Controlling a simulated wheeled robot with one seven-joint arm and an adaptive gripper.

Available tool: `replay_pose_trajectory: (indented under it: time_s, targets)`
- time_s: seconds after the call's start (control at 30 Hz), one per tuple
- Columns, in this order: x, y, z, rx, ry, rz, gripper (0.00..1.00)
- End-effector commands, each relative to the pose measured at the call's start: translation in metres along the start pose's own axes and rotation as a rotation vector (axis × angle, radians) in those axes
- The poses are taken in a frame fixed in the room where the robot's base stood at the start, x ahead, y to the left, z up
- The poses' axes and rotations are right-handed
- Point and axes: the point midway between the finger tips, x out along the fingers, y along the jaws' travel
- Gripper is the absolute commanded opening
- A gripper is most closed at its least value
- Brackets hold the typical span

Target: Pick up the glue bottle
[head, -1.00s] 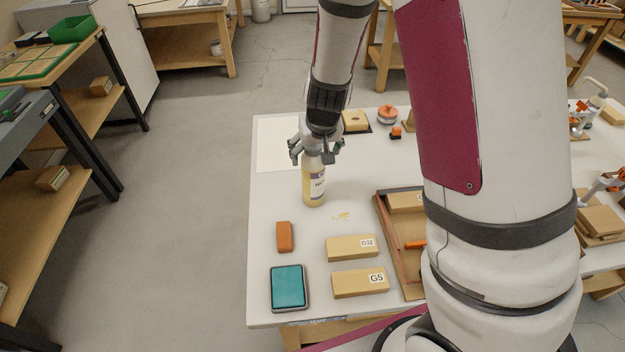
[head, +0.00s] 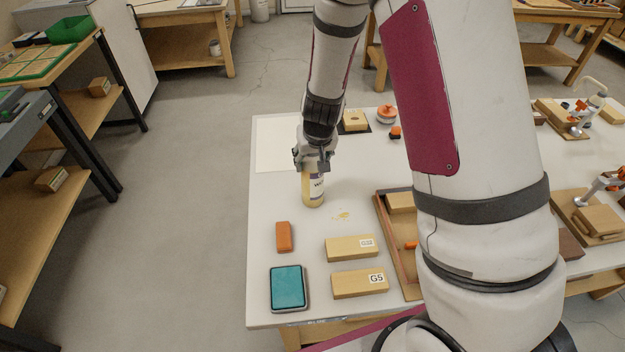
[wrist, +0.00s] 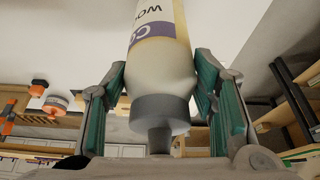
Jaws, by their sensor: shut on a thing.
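The glue bottle (head: 313,193) is a pale yellow bottle with a white and purple label. It is upright at the left part of the white bench top, and its base appears to be at the surface. My gripper (head: 313,166) is over its upper part, shut on it, and hides the cap in the head view. In the wrist view the bottle (wrist: 162,65) with its grey nozzle cap is between the green-padded fingers of my gripper (wrist: 162,85), one on each side.
In front of the bottle are an orange block (head: 283,237), a teal-topped pad (head: 288,288) and two wooden blocks, one marked G5 (head: 350,284). A wooden tray (head: 386,225) is to the right. An orange round object (head: 386,114) is behind. Yellowish specks mark the bench beside the bottle.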

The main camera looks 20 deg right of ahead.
Motion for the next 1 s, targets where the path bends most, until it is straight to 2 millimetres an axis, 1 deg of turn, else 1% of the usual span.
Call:
replay_pose_trajectory:
  time_s: [0.23, 0.33, 0.8, 1.0]
  targets:
    - [-0.001, 0.0, -0.001, 0.0, 0.003, 0.0, 0.0]
    - [-0.004, 0.0, -0.003, 0.0, 0.004, 0.0, 0.0]
    - [-0.035, 0.0, -0.015, 0.0, 0.004, -0.001, 0.0]
    - [-0.04, 0.01, -0.001, 0.003, 0.002, -0.001, 0.0]
